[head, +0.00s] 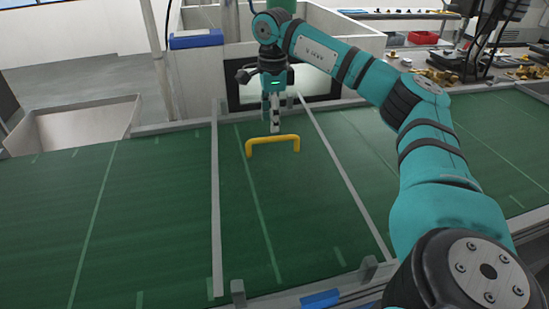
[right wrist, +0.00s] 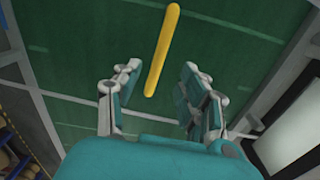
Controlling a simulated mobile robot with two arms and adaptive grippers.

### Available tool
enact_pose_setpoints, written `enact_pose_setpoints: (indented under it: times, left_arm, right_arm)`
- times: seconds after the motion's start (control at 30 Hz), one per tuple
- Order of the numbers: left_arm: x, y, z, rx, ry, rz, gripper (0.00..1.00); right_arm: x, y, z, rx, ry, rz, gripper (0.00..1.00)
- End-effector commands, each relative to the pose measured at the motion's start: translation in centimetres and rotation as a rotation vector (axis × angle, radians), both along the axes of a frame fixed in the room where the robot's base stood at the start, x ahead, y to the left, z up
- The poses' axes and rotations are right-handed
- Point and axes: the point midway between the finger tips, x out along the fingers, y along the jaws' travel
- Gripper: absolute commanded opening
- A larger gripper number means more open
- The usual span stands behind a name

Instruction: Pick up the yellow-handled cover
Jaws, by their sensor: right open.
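The yellow handle (head: 273,139) stands up as an arch on the green cover (head: 300,205), which lies flat between two grey strips. My right gripper (head: 275,125) hangs pointing down just above and behind the handle's bar. In the right wrist view the gripper (right wrist: 161,72) has its two fingers spread apart with nothing between the pads. The handle (right wrist: 163,48) shows there as a yellow bar, its near end in line with the gap between the fingertips; whether it touches them I cannot tell. My left gripper is not in view.
More green surface (head: 55,200) lies on the left. A blue box (head: 196,39) sits on the white wall behind. A red bin (head: 422,38) and several brass parts stand on a bench at the back right. Small grey brackets (head: 238,290) stand on the front edge.

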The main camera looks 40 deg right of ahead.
Motion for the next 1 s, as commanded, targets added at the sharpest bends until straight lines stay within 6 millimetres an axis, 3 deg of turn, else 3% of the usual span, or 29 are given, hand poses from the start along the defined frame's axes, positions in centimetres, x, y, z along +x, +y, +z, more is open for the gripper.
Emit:
enact_pose_setpoints:
  times: [0.17,0.47,0.73,1.0]
  left_arm:
    - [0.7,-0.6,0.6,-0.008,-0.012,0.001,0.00]
    - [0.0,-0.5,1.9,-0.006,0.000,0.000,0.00]
    - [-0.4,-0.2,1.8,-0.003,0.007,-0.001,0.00]
    - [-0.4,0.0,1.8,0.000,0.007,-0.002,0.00]
  right_arm:
    - [-0.1,0.0,-1.1,-0.001,0.003,0.000,0.42]
    - [-0.2,0.0,-5.2,-0.001,0.003,-0.001,0.42]
    - [-0.2,0.1,-5.7,0.000,0.000,0.000,0.42]
    - [-0.2,0.1,-5.6,0.000,0.000,0.000,0.08]
